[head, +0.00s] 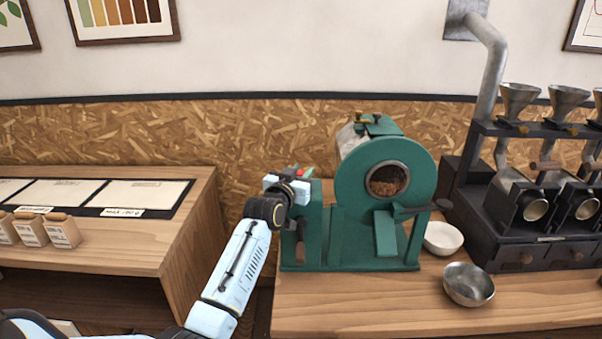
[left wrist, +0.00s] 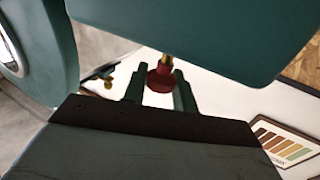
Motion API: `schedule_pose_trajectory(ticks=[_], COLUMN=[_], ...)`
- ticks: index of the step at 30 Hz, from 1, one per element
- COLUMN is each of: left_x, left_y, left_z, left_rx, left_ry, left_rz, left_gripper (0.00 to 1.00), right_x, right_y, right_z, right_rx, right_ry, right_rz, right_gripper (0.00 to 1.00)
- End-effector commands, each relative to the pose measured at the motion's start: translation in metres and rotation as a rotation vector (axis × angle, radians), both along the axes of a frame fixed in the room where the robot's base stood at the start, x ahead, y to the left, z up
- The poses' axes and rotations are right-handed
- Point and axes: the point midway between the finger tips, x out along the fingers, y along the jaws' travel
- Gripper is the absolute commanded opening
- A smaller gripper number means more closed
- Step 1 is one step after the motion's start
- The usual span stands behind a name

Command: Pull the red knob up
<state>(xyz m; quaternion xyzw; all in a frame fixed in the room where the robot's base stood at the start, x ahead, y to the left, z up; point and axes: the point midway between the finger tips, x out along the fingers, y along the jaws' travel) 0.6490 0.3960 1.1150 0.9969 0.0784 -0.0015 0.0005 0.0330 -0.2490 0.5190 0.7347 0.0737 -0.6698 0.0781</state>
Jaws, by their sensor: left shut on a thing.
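The red knob (head: 299,173) is on the green roaster (head: 349,200), at the top of its left housing. It shows clearly in the left wrist view (left wrist: 160,80), on a short brass stem against a green panel. My left gripper (head: 303,172) has reached it from the left. In the left wrist view, the two green fingers of my left gripper (left wrist: 160,89) stand on either side of the knob and are shut on it. In the head view the gripper partly hides the knob. My right gripper is not in view.
A white bowl (head: 443,238) and a metal bowl (head: 468,284) stand right of the roaster on the wooden counter (head: 400,306). A dark machine with metal funnels (head: 520,98) is at the far right. A side table (head: 180,225) with small boxes is at the left.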

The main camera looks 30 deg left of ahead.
Motion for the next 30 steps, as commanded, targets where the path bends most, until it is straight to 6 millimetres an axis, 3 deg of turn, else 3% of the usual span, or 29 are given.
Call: schedule_pose_trajectory(ticks=[9,10,14,24,30], left_x=[0.000,0.000,0.000,-0.002,-0.022], left_y=[0.001,0.001,0.000,0.000,-0.003], left_z=[0.006,0.006,0.006,0.004,0.003], left_rx=[0.002,0.003,0.002,0.002,0.002], left_ry=[-0.009,-0.010,-0.008,-0.004,-0.003], left_rz=[0.001,0.001,0.001,0.000,0.000], left_gripper=[0.00,0.32,0.49,0.49,0.49], right_x=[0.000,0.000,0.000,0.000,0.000], right_y=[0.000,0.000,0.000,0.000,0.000], right_z=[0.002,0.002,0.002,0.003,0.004], right_rx=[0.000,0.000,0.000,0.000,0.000], right_ry=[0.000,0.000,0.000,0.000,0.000], right_rz=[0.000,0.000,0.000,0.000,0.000], right_gripper=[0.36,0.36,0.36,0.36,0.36])
